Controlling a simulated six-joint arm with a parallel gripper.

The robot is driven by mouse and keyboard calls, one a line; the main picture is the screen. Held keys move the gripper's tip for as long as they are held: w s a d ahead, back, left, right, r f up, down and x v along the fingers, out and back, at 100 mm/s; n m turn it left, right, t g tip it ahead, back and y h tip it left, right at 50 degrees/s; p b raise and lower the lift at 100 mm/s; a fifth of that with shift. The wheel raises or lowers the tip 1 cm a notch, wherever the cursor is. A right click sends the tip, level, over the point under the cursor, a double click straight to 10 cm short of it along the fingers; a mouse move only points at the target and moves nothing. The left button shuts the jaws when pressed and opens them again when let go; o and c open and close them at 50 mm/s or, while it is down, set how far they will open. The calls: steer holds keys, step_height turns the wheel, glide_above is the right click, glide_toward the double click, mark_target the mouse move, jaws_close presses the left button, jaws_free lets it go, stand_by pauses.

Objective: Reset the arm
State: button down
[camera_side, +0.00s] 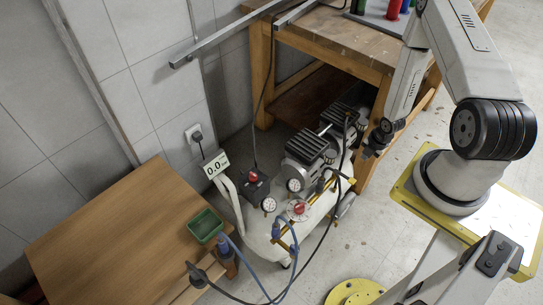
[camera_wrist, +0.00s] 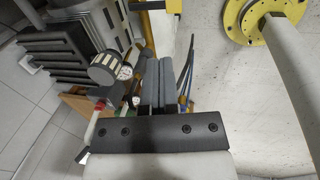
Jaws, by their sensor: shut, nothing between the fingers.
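My gripper (camera_side: 368,154) hangs at the end of my arm in front of the wooden workbench, just right of the air compressor (camera_side: 262,232). In the wrist view my gripper (camera_wrist: 158,60) shows two grey fingers side by side, shut with nothing between them. The compressor's gauge and motor parts show left of the fingers in the wrist view. My fingers look apart from the compressor in the side view, though the exact gap is hard to tell.
The workbench (camera_side: 345,40) stands behind, with coloured bottles on a tray. A blue hose (camera_side: 291,262) and a black hose run from the compressor toward the wooden table (camera_side: 120,235), which holds a green bin (camera_side: 205,225). Open floor lies right of the compressor.

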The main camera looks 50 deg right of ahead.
steer(key=w+a+r+m+h, duration=0.1)
steer(key=w+a+r+m, duration=0.35)
steer(key=r, duration=0.45)
steer(key=w+a+r+m, duration=0.3)
steer(key=w+r+m, duration=0.15)
steer(key=r, duration=0.55)
steer(key=s+a+r+m+y, duration=0.1)
steer(key=s+a+r+m, duration=0.2)
steer(key=a+r+m, duration=0.6)
steer(key=a+r, duration=0.4)
steer(key=a, duration=0.2)
steer(key=shift+s+a+r, duration=0.2)
steer(key=shift+a+r, duration=0.1)
steer(key=shift+r, duration=0.05)
